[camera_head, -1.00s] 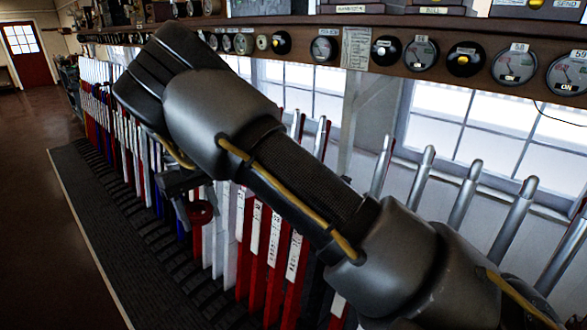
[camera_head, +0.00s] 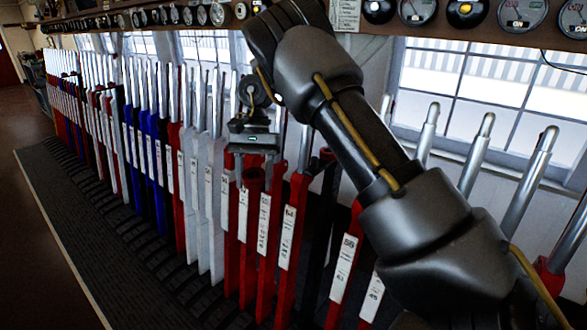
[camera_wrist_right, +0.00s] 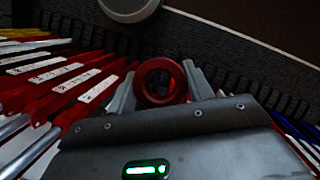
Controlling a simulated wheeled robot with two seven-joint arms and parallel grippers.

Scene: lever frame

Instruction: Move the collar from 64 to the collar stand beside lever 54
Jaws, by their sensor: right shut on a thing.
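My right gripper (camera_head: 254,165) points down over the lever row in the head view, among the red and white lever tops. It is shut on a dark red ring-shaped collar (camera_head: 254,180). In the right wrist view the collar (camera_wrist_right: 160,82) sits between the two grey fingers, its round hole facing the camera. Near it stand red levers with white number plates (camera_head: 264,225); I cannot read the numbers surely, so I cannot pick out lever 54 or its collar stand. My left gripper is in neither view.
White levers (camera_head: 202,165) and blue levers (camera_head: 150,150) stand close together to the left of the gripper. Polished handles (camera_head: 480,150) rise at the right. A shelf with round dials (camera_head: 418,12) runs above the windows. Open floor (camera_head: 30,235) lies at the left.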

